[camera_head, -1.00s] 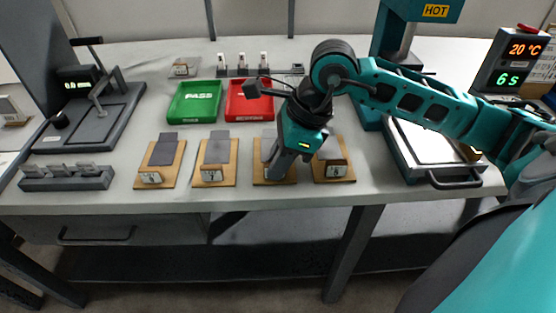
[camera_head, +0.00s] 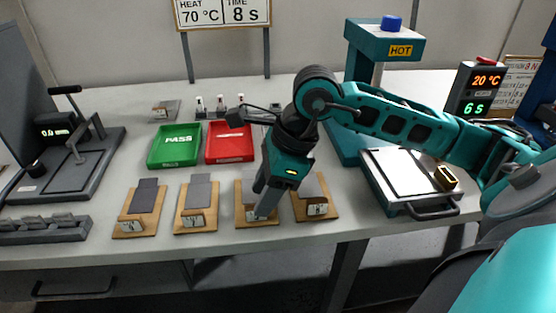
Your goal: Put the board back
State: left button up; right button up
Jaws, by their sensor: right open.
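The labels are too small to read surely. My left gripper is not in view.
A green PASS tray (camera_head: 152,161) and a red tray (camera_head: 209,157) lie behind the boards. A press marked HOT (camera_head: 383,45) with a flat plate (camera_head: 408,178) stands at right. A lever device (camera_head: 100,165) and a slotted grey rack (camera_head: 60,233) are at left.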

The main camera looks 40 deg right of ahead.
jog(key=v, duration=0.9)
jog(key=shift+p, duration=0.45)
jog(key=shift+s+a, duration=0.1)
jog(key=shift+s, duration=0.05)
